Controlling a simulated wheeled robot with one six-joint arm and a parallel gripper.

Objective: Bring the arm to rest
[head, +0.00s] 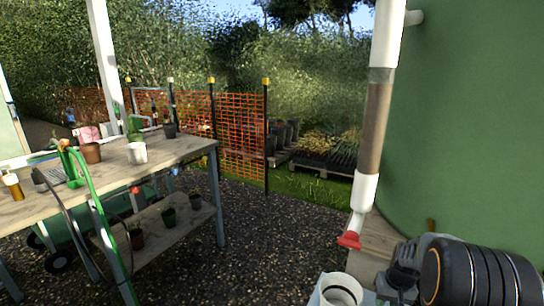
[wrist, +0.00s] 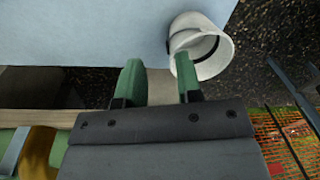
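My gripper (wrist: 158,66) shows in the wrist view with its two green fingers apart and nothing held between them. The right finger overlaps the rim of a white cylinder (wrist: 216,58) in the picture; I cannot tell whether they touch. In the head view my arm (head: 480,275) reaches in at the lower right, and its fingertips cannot be made out there. A white open-topped cylinder (head: 341,291) stands at the bottom edge, left of the arm.
A clear standpipe (head: 376,130) with a red valve (head: 349,240) runs beside the large green tank (head: 480,130), close to my arm. A wooden bench (head: 115,165) with pots and a green hose stands left. Gravel (head: 270,235) between is open. Orange mesh fencing (head: 238,125) stands behind.

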